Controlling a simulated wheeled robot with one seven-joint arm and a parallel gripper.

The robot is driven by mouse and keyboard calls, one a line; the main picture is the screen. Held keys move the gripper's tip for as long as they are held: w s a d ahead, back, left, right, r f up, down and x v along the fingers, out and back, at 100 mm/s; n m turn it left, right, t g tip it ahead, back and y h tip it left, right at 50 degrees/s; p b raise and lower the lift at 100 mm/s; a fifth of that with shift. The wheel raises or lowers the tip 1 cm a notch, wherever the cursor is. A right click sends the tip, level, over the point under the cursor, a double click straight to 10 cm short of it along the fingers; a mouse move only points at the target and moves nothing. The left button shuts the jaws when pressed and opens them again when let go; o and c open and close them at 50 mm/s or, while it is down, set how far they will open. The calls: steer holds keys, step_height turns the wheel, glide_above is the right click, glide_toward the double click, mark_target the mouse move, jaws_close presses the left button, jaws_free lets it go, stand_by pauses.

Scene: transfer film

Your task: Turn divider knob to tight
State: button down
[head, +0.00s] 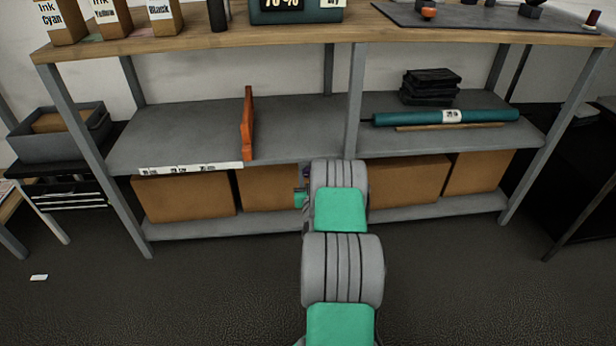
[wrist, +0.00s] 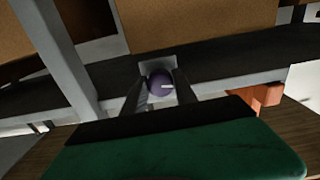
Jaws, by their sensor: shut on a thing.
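An orange divider (head: 248,125) stands upright on the grey middle shelf in the head view. A purple round knob (wrist: 160,84) with a short white mark sits between the two fingers of my gripper (wrist: 161,90) in the wrist view. The fingers are shut on it from both sides. The white mark lies nearly level, pointing right in that view. In the head view my arm hides most of the gripper. An orange piece, probably the divider (wrist: 262,98), shows to the right in the wrist view.
Brown boxes (head: 185,198) line the lower shelf behind my arm. A shelf post (head: 355,100) rises above the arm. A teal roll (head: 446,117) and a black stack (head: 430,86) lie on the right of the middle shelf (head: 180,130). The left floor is mostly clear.

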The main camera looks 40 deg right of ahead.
steer(key=shift+f+n+b, duration=0.25)
steer(key=shift+n+b, duration=0.25)
steer(key=shift+b, duration=0.6)
steer(key=shift+r+n+b, duration=0.15)
steer(key=shift+n+b, duration=0.3)
steer(key=shift+n, duration=0.05)
steer(key=shift+r, duration=0.1)
steer(key=c, duration=1)
jaws_free()
steer(key=shift+o, duration=0.2)
steer(key=v, duration=0.7)
steer(key=shift+s+a, duration=0.25)
steer(key=shift+s, duration=0.1)
